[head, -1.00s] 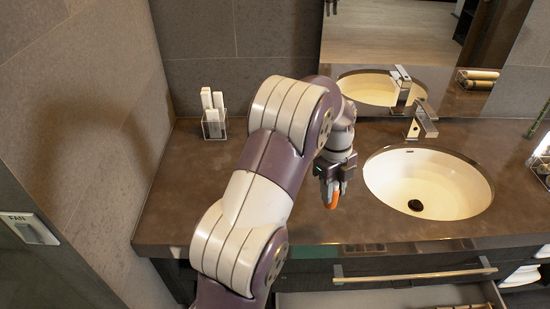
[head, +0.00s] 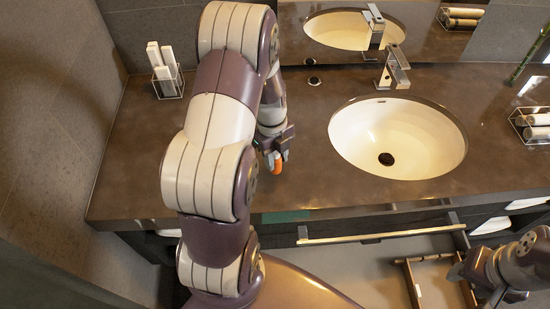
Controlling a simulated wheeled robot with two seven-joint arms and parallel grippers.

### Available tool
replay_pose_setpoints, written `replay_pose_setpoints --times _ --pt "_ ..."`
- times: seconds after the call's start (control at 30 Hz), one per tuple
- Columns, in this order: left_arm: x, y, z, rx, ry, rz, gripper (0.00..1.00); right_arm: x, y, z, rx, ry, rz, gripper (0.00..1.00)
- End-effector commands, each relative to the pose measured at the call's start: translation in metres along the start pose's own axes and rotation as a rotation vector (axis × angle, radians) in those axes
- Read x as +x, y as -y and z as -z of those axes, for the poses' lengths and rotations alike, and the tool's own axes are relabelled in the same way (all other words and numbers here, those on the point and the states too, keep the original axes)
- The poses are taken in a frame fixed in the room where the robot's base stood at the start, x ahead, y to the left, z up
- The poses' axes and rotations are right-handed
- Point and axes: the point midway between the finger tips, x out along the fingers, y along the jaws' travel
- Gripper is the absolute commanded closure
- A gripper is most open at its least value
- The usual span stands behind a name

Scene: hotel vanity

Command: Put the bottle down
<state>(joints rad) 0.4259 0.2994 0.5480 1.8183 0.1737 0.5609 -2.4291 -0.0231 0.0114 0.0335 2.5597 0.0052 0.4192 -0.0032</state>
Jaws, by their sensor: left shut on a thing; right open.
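My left gripper (head: 273,155) is above the brown counter near its front edge, left of the sink, pointing down. It is shut on a small orange thing, which I take to be the bottle (head: 277,167). Most of it is hidden by the fingers, and I cannot tell whether it touches the counter. My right gripper (head: 474,285) is open and empty at the lower right, over the open drawer.
The white sink (head: 440,150) and chrome faucet (head: 393,68) are to the right. A wire holder (head: 168,88) with white items stands back left; a rack of rolled towels (head: 535,125) is far right. The open drawer (head: 345,262) holds a wooden tray (head: 411,283). Counter left of my arm is clear.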

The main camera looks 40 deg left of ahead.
Motion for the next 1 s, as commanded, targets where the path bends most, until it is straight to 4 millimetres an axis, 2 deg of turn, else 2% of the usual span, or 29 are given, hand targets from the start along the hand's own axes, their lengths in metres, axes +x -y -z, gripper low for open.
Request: replay_pose_setpoints --times 0.1,0.17,0.47,0.5,0.57,0.6,0.83,0.9,1.0 --pt "0.019 0.000 -0.002 -0.001 -0.002 -0.003 0.95 -0.007 0.000 0.001 0.000 -0.001 0.000 0.49" --pt "0.024 0.000 -0.003 0.000 -0.001 -0.002 0.95 -0.007 0.000 0.001 0.000 -0.001 0.000 0.49" --pt "0.029 0.000 -0.003 0.000 0.000 -0.001 0.95 -0.003 0.000 0.000 0.000 0.000 0.000 0.49" --pt "0.029 0.000 -0.004 0.000 0.000 -0.001 0.62 -0.003 0.000 0.000 0.000 0.000 0.000 0.49" --pt "0.028 0.000 -0.003 0.000 0.000 -0.001 0.42 -0.004 0.000 0.000 0.000 0.000 0.000 0.49" --pt "0.028 0.000 -0.003 -0.001 0.000 -0.001 0.39 -0.004 0.000 0.000 0.000 0.000 0.000 0.49" --pt "0.028 0.001 -0.003 -0.001 0.000 -0.001 0.39 -0.004 0.000 0.001 0.000 0.000 0.000 0.49" --pt "0.023 0.001 -0.003 -0.001 0.001 0.000 0.39 -0.008 0.000 0.001 0.000 -0.001 0.000 0.49" --pt "0.010 0.002 -0.004 -0.001 0.003 0.004 0.39 -0.002 0.000 0.000 0.000 0.000 0.000 0.49"
